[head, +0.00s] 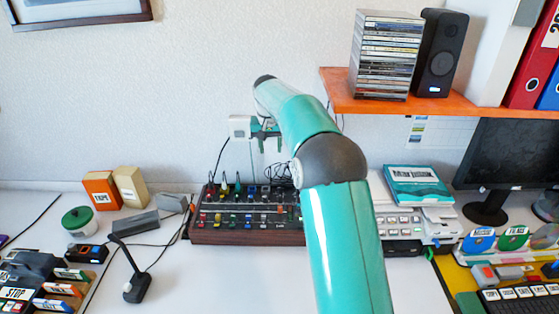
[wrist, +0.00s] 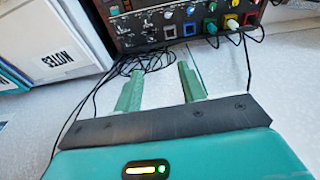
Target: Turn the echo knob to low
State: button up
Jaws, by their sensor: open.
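A dark mixer panel with a wood front (head: 247,234) and rows of coloured knobs stands on the white table in the head view. Its top part, the panel (wrist: 150,32), also shows at the top of the wrist view, with dark, blue, green, red and yellow knobs or plugs. The labels are too small to read, so I cannot tell which knob is the echo knob or its setting. My gripper (head: 266,146) is open and empty, above and behind the panel near the wall. Its two green fingers (wrist: 161,74) are apart and touch no knob. My arm hides the panel's right end.
Black cables (wrist: 150,62) lie behind the panel. A white box labelled NOTES (wrist: 58,58) is at left in the wrist view. An orange shelf (head: 455,106) bears discs and a speaker (head: 441,52). A black desk microphone (head: 136,285) stands left of the panel. Table in front is clear.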

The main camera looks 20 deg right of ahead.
jog(key=s+a+r+t, duration=0.1)
jog(key=s+r+t, duration=0.1)
jog(key=s, duration=1.1)
jog(key=shift+s+a+r+t, duration=0.2)
jog(key=shift+r+t, duration=0.1)
jog(key=shift+r, duration=0.5)
